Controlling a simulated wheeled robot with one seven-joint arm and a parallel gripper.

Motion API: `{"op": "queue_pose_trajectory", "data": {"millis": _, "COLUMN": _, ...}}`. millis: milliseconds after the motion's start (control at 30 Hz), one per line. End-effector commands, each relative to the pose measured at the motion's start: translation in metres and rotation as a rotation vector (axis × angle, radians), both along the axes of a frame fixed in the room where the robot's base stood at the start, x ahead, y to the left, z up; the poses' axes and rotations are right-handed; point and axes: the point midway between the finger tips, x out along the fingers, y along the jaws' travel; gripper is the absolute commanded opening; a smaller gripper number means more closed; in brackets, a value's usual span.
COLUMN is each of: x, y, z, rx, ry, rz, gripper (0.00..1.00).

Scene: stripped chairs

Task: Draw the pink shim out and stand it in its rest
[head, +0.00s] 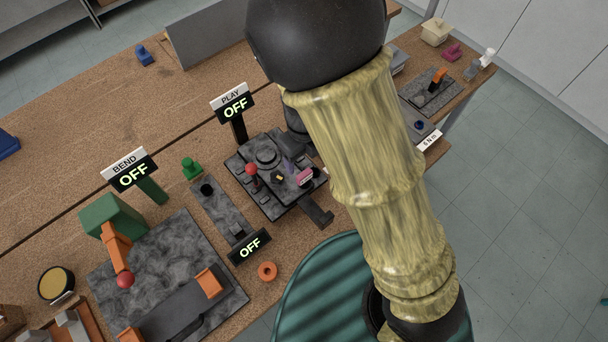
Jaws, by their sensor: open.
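A small pink piece (304,177), which looks like the shim, sits at the right side of a dark grey fixture (254,192) on the bench. The fixture carries a red-knobbed lever (252,170) and a round dark part. Behind it stands a PLAY sign (234,104) reading OFF. My arm crosses the picture just right of the pink piece. I cannot tell which part is the shim's rest. A magenta piece (452,52) lies at the far right of the bench.
A green round seat (325,290) stands at the bench's front edge. The upper left bench is mostly clear.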

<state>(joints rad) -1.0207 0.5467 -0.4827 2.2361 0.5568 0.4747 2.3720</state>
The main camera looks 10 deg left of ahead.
Motion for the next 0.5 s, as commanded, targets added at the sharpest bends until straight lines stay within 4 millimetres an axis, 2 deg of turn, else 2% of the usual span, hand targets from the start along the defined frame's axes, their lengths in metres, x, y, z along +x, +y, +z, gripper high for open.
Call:
{"op": "queue_pose_trajectory", "data": {"millis": 100, "x": 0.000, "y": -0.001, "z": -0.022, "rx": -0.002, "ry": 0.003, "rz": -0.002, "gripper": 0.67}}
{"op": "queue_pose_trajectory", "data": {"millis": 500, "x": 0.000, "y": -0.001, "z": -0.085, "rx": -0.001, "ry": 0.003, "rz": -0.002, "gripper": 0.67}}
